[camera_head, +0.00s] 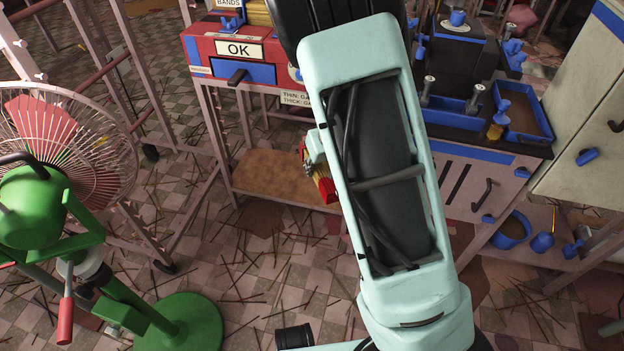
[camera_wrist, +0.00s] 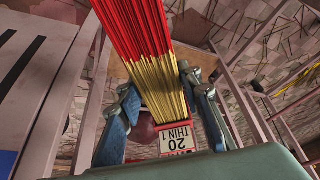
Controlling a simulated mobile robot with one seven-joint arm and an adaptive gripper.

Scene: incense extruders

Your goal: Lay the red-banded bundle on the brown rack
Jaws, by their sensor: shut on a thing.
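A bundle of thin sticks (camera_wrist: 158,75), red along its upper part and yellow lower down, stands between the fingers of my gripper (camera_wrist: 158,92) in the wrist view. A red-edged tag reading "20 THIN 1" hangs at its near end. My gripper is shut on this bundle. In the head view the bundle (camera_head: 325,186) shows only partly beside my arm, which hides the rest and most of the gripper. A low pinkish frame with a brown board (camera_head: 265,174) stands behind and left of the bundle. I cannot tell for certain whether it is the brown rack.
A red machine marked "OK" (camera_head: 238,72) sits above the brown board. A green fan (camera_head: 40,205) and pinkish rail frames (camera_head: 200,190) stand at left. A dark-topped bench (camera_head: 480,150) with blue trays is at right. Loose sticks litter the tiled floor.

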